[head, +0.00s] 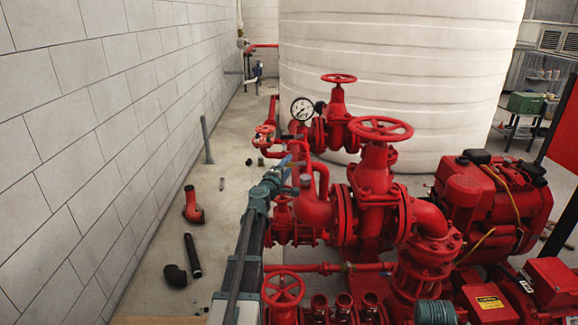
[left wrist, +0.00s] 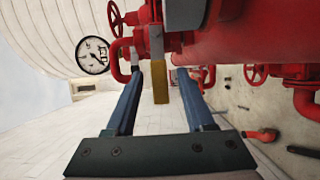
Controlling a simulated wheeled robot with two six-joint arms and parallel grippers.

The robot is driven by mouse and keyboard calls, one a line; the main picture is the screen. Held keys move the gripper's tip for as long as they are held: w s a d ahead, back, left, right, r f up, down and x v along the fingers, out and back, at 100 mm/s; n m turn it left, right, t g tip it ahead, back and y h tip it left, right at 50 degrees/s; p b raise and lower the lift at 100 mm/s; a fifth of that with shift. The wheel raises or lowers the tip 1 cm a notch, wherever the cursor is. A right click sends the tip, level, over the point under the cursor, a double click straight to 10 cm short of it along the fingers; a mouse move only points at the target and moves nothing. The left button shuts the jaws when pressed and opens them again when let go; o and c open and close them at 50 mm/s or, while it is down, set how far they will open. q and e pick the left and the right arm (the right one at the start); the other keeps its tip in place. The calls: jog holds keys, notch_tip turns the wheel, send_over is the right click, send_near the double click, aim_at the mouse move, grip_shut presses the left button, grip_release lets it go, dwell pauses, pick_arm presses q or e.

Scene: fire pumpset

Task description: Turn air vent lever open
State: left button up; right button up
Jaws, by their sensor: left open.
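My left gripper (head: 287,168) reaches in from below in the head view, beside the red pipework. In the left wrist view its two blue fingers (left wrist: 169,72) are apart. A yellow strip (left wrist: 160,83), which looks like the air vent lever, shows between the fingers near their tips. It hangs below a grey metal part (left wrist: 184,14) by the red pipe. I cannot tell whether a finger touches it. In the head view I cannot make out the lever. My right gripper is not in view.
A pressure gauge (head: 302,109) and red valves with handwheels (head: 380,128) stand close to the gripper. A big white tank (head: 400,60) is behind. Loose fittings (head: 193,207) lie on the floor at left. A block wall (head: 90,120) bounds the left side.

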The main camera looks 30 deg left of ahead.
pick_arm(q)
jog(key=shift+w, duration=0.55)
grip_shut()
dwell(1.0)
